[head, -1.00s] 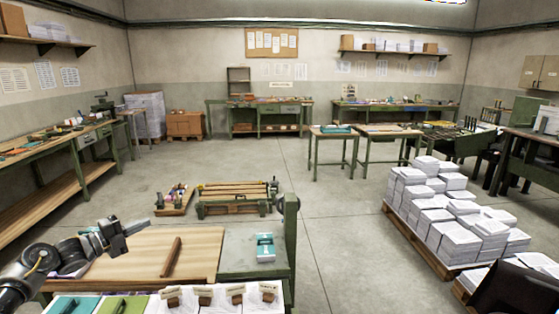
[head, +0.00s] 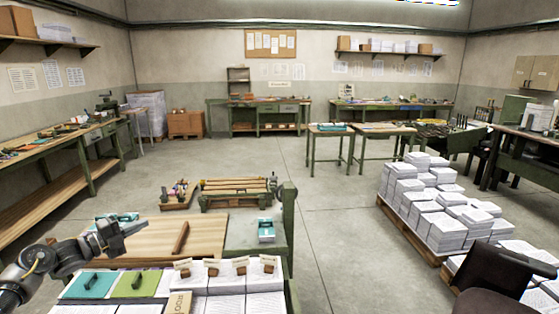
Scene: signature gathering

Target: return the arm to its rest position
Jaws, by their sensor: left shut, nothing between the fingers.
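My left gripper (head: 122,234) is at the lower left, above the left part of the workbench's wooden board (head: 200,232). It is shut and empty, with its arm coming in from the left edge. A teal item (head: 120,217) lies just behind it on the bench. My right gripper is not in this view.
Teal and green pads (head: 136,284) and paper stacks (head: 226,281) with small wooden blocks line the near bench edge. A teal tool (head: 266,230) sits on the bench's grey right part. Paper stacks (head: 440,225) on a pallet stand at right. Floor (head: 330,220) between is clear.

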